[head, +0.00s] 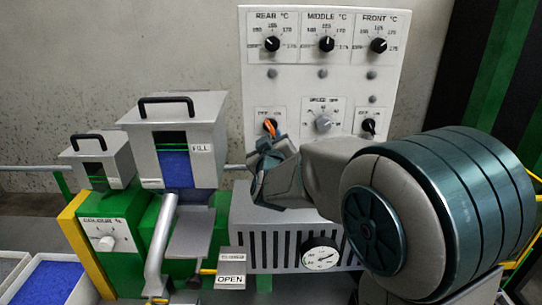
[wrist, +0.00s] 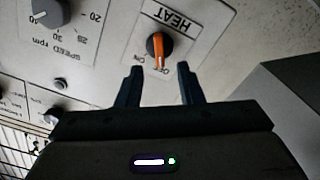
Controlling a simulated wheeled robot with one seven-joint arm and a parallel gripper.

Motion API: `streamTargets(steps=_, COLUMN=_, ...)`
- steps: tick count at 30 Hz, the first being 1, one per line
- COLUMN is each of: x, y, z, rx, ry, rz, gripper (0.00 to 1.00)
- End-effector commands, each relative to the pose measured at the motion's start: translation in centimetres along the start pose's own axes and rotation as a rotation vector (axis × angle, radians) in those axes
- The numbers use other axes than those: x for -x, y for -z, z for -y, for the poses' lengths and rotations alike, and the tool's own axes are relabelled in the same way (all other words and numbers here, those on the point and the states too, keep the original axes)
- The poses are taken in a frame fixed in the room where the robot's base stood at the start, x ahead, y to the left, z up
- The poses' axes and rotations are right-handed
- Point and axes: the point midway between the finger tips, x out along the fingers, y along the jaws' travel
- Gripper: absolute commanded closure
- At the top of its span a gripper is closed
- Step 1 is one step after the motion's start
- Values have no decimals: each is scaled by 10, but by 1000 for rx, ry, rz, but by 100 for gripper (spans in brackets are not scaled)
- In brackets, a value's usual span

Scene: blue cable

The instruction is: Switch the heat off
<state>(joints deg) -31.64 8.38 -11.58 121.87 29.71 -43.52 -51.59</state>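The orange HEAT knob (wrist: 157,46) sits on a white label plate in the wrist view, where the lettering is upside down. Its marks are too small to read surely. In the head view the orange knob (head: 270,127) is at the lower left of the white control panel (head: 290,85), partly hidden by my gripper (head: 268,158). In the wrist view my gripper (wrist: 159,68) is open and empty. Its two dark fingertips are on either side of the knob's near end, with a gap on both sides and no contact visible.
The speed dial (wrist: 48,12) and small round buttons lie left of the knob in the wrist view. A black knob (head: 368,125) is right on the panel. A grey vented box (head: 290,235) stands below, and hoppers (head: 180,140) stand left.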

Motion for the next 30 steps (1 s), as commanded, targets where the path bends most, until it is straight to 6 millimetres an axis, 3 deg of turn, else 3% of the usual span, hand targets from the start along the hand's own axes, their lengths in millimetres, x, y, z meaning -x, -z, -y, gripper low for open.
streamTargets(steps=6, x=42, y=0, z=0, rx=-1, ry=1, rz=-2, gripper=66)
streamTargets(steps=12, x=67, y=0, z=0, rx=-1, ry=1, rz=-1, gripper=66)
streamTargets(steps=30, x=76, y=0, z=-1, rx=-7, ry=11, rz=5, gripper=66)
